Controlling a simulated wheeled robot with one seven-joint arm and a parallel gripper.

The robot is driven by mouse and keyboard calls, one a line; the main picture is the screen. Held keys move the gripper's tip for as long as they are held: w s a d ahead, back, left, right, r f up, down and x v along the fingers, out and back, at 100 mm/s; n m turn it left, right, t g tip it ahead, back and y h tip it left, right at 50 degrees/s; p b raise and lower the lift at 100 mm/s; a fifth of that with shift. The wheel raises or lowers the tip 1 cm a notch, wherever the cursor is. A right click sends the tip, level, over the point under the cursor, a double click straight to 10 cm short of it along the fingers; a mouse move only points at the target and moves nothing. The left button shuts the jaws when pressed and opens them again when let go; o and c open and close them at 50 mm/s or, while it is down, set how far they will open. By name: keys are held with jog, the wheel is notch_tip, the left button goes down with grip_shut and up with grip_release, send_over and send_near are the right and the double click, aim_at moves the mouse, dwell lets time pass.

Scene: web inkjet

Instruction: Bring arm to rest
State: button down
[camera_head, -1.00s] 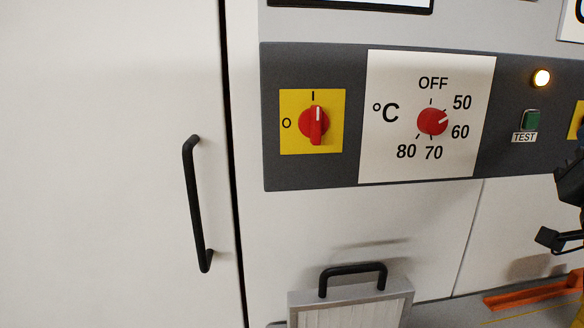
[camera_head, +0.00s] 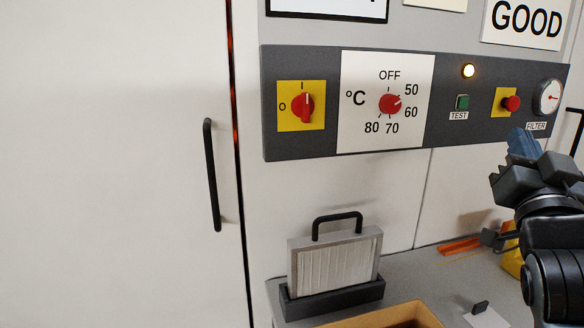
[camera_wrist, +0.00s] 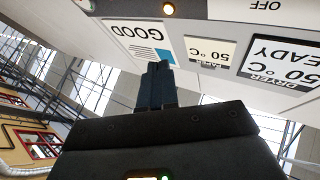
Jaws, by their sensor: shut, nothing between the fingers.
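My gripper (camera_head: 524,146) is at the right of the head view, raised in front of the dark control panel (camera_head: 300,145), with part of my black arm below it. Its blue-grey fingers are together and empty. In the wrist view the closed fingers (camera_wrist: 155,84) point up the picture toward the upside-down GOOD sign (camera_wrist: 130,40). The fingers hide a small part of that sign. From the head view I cannot tell whether the fingers touch the panel; in the wrist view nothing is seen against the tips.
A handled filter (camera_head: 335,268) stands in a dark holder on the grey ledge. An open box (camera_head: 395,314) is at the front. An orange tool (camera_head: 460,245) and a yellow object (camera_head: 512,262) lie near my arm. A cabinet door handle (camera_head: 212,175) is at left.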

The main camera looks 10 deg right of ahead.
jog(key=s+a+f+n+y, duration=0.35)
jog(key=s+a+f, duration=0.2)
jog(key=f, duration=0.45)
jog(key=s+a+f+n+y, duration=0.3)
jog(key=s+a+f+y, duration=0.3)
jog(key=f, duration=0.5)
jog(key=s+a+f+n+g+y, duration=0.1)
jog(key=s+a+f+g, duration=0.1)
jog(key=s, duration=0.9)
jog(key=s+a+f+n+g+y+p, duration=0.1)
jog(key=s+a+f+g+y, duration=0.1)
jog(key=s+a+f, duration=0.2)
jog(key=s+a, duration=0.3)
jog(key=s, duration=0.5)
jog(key=shift+s+f+g, duration=0.2)
jog(key=shift+f+g, duration=0.2)
